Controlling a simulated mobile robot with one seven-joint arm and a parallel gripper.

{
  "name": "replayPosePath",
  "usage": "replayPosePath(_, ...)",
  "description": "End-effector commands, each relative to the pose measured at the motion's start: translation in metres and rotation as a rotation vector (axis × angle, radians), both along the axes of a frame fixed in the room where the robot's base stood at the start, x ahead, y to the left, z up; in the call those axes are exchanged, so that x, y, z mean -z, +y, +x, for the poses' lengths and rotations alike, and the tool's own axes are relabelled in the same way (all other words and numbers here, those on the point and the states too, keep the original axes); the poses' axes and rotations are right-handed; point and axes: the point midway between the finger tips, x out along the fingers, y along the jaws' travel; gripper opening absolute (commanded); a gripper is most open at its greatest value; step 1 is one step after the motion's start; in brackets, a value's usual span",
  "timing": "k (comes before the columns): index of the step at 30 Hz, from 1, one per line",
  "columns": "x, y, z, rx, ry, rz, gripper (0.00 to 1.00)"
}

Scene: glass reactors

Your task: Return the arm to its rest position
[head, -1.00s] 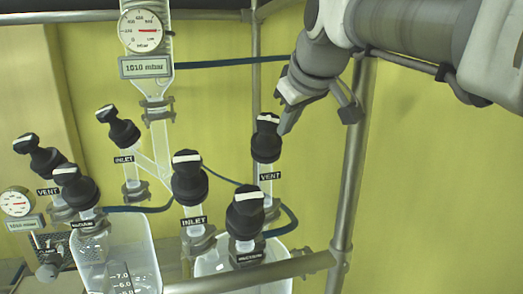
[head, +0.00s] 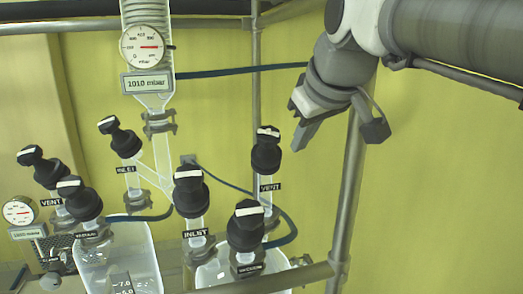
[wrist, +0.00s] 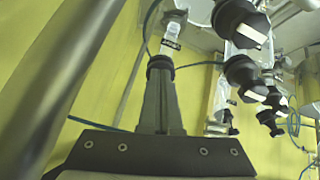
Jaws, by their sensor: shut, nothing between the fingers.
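My arm comes in from the upper right in the head view. My gripper (head: 299,143) hangs at its end with its fingers pointing down and left.
A vertical metal post (head: 352,190) stands close to the gripper's right. More black knobs (head: 190,195) top two glass reactors below left. A pressure gauge (head: 142,47) reads above a 1010 mbar display (head: 147,83). Open room lies right of the post, before the yellow wall (head: 440,190).

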Motion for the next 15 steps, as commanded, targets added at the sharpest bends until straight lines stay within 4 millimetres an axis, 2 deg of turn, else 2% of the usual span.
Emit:
replayPosePath(6, 0.080, -0.037, -0.066, 0.187, 0.097, 0.061, 0.00)
replayPosePath(12, 0.158, -0.060, -0.127, 0.357, 0.177, 0.117, 0.00)
replayPosePath(15, 0.188, -0.068, -0.149, 0.421, 0.208, 0.136, 0.00)
